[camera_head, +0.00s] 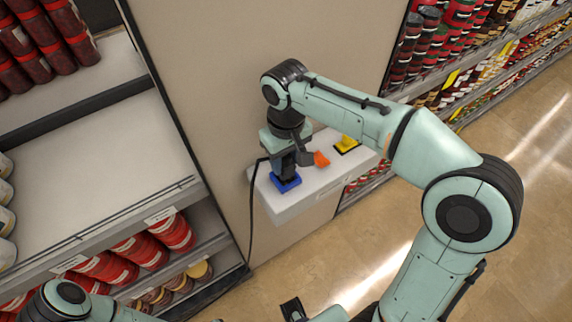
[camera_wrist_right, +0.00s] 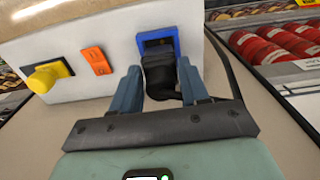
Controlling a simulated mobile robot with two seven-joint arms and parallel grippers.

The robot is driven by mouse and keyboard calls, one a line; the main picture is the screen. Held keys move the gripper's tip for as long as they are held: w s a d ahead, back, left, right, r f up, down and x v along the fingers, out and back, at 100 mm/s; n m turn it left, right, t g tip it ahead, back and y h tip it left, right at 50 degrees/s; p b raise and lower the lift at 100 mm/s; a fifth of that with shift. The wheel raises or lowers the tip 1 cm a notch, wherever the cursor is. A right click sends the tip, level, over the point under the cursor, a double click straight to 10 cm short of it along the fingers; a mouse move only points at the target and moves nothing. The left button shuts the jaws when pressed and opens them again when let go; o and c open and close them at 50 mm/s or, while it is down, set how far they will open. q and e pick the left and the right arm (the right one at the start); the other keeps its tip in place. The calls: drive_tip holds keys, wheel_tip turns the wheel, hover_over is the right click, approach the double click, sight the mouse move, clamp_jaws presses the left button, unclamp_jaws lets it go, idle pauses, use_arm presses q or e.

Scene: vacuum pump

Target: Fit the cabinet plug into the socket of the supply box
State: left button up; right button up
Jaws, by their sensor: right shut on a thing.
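The supply box (camera_head: 300,200) is a white block on the beige panel. Its socket (camera_head: 286,183) has a blue frame, and in the right wrist view the blue socket frame (camera_wrist_right: 140,44) surrounds a dark opening. My right gripper (camera_head: 284,170) points down at the socket, its two fingers shut on the black cabinet plug (camera_wrist_right: 160,80). The plug's front end is at the lower part of the frame and overlaps the opening in the wrist view; I cannot tell how deep it sits.
An orange switch (camera_head: 321,159) and a yellow knob (camera_head: 347,144) sit on the box beside the socket. A black cable (camera_head: 252,215) hangs down the box's left side. Shelves with red packages (camera_head: 140,250) stand left, and stocked shelves right. Floor at lower right is clear.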

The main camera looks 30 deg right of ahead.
use_arm(q)
drive_tip(key=shift+s+f, duration=0.15)
drive_tip(key=shift+f, duration=0.1)
use_arm(e)
drive_tip(key=shift+f, duration=1.3)
drive_tip(key=o, duration=1.1)
wheel_tip(320, 180, up, 12)
drive_tip(key=shift+r+p, duration=0.1)
drive_tip(key=shift+p, duration=1.05)
use_arm(q)
drive_tip(key=w+r, duration=0.1)
drive_tip(key=r, duration=0.2)
drive_tip(key=shift+w, duration=0.35)
